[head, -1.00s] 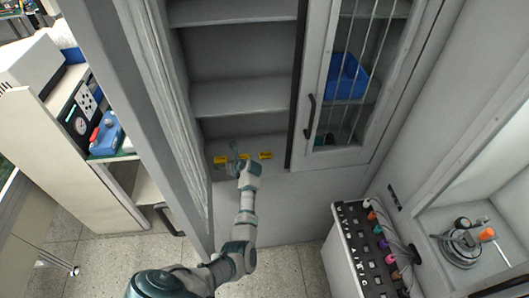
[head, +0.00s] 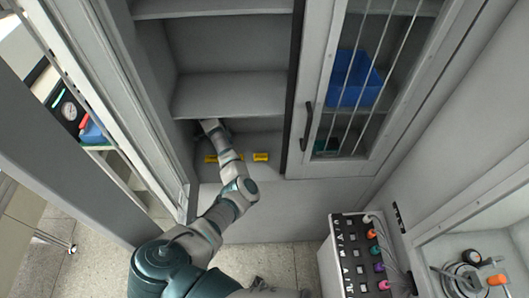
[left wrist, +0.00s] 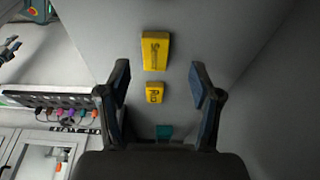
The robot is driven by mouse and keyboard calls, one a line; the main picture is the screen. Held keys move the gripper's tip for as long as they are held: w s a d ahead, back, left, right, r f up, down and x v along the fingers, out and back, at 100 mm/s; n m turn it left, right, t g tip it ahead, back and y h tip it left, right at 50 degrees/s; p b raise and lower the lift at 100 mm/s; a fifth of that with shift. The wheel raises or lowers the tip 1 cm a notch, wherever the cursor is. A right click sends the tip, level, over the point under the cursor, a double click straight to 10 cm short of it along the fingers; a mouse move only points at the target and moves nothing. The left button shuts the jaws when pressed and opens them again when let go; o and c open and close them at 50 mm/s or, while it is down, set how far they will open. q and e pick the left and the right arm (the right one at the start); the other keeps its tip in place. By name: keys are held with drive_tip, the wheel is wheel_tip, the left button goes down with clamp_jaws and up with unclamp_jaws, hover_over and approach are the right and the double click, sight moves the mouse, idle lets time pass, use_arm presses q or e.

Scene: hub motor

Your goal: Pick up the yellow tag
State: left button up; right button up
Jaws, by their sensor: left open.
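Yellow tags lie on the cupboard's bottom shelf; one (head: 260,156) shows right of my arm and part of another (head: 210,158) left of it in the head view. My arm partly covers this row. In the left wrist view, a larger yellow tag (left wrist: 155,50) with dark lettering lies beyond a smaller yellow one (left wrist: 155,92). My left gripper (left wrist: 160,78) is open, its fingers on either side of the smaller tag's line of view, with no tag held. In the head view its fingers are hidden under the middle shelf. My right gripper is not in view.
The middle shelf (head: 228,98) overhangs the tags. A box with coloured plugs (head: 352,262) stands at lower right. A small teal item (left wrist: 164,131) shows near my gripper's base.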

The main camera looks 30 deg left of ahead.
use_arm(q)
drive_tip(key=p, duration=0.2)
hover_over(260, 156)
drive_tip(key=s+a, duration=0.2)
drive_tip(key=a, duration=0.1)
drive_tip(key=shift+w+r, duration=0.15)
drive_tip(key=shift+r, duration=0.05)
drive_tip(key=shift+w+d+f, duration=0.1)
drive_tip(key=shift+w+d, duration=0.25)
drive_tip(key=x, duration=0.2)
drive_tip(key=p+x, duration=0.1)
drive_tip(key=x, duration=0.2)
drive_tip(key=shift+w+d, duration=0.15)
drive_tip(key=shift+d, duration=0.3)
drive_tip(key=c, duration=1)
